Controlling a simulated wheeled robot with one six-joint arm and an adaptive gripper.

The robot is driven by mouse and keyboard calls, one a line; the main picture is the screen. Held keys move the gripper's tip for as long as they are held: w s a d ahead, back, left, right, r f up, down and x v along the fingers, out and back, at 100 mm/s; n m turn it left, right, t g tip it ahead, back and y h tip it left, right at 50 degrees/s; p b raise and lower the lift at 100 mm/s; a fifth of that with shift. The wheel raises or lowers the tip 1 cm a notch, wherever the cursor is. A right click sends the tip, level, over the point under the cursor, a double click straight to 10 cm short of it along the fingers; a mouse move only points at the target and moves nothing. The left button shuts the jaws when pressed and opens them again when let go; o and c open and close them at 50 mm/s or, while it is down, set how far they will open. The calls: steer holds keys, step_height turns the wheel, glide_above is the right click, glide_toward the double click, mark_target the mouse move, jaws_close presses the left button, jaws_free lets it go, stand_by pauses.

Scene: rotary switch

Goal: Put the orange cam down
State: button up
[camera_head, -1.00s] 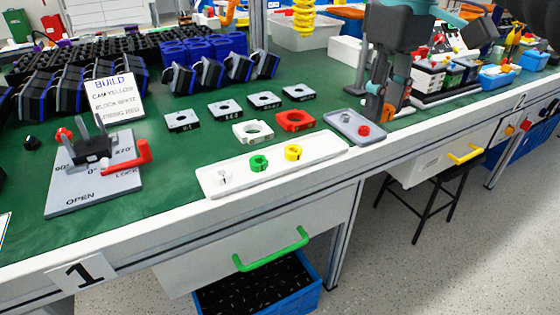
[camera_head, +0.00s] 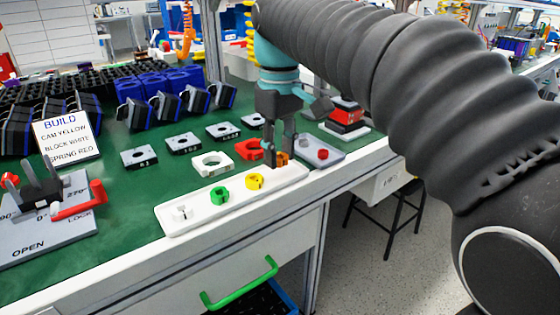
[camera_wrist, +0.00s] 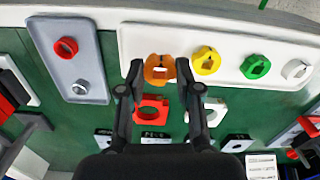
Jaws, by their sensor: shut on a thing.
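The orange cam (camera_head: 282,159) is between the fingertips of my gripper (camera_head: 270,155), at the right end of the white tray (camera_head: 175,223). In the wrist view, my gripper (camera_wrist: 159,70) has one fingertip on each side of the orange cam (camera_wrist: 158,68), which overlaps the left end of the white tray (camera_wrist: 135,35). I cannot tell whether it touches the tray or is just above it. The yellow cam (camera_wrist: 206,60) sits beside it, then the green cam (camera_wrist: 255,66) and a white cam (camera_wrist: 296,70).
A grey tray (camera_wrist: 70,30) with a red ring (camera_wrist: 66,47) and a metallic ring stands beside the white tray. A red block (camera_head: 249,149) and a white block (camera_head: 211,163) lie behind it. The rotary switch board (camera_head: 40,225) is at the left; a sign (camera_head: 65,138) stands near.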

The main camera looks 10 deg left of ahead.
steer(key=shift+f, duration=1.1)
steer(key=shift+f, duration=0.2)
steer(key=o, duration=0.4)
steer(key=shift+o, duration=0.2)
step_height(320, 180, up, 12)
steer(key=p, duration=0.3)
steer(key=shift+r, duration=0.2)
steer(key=shift+d, duration=0.1)
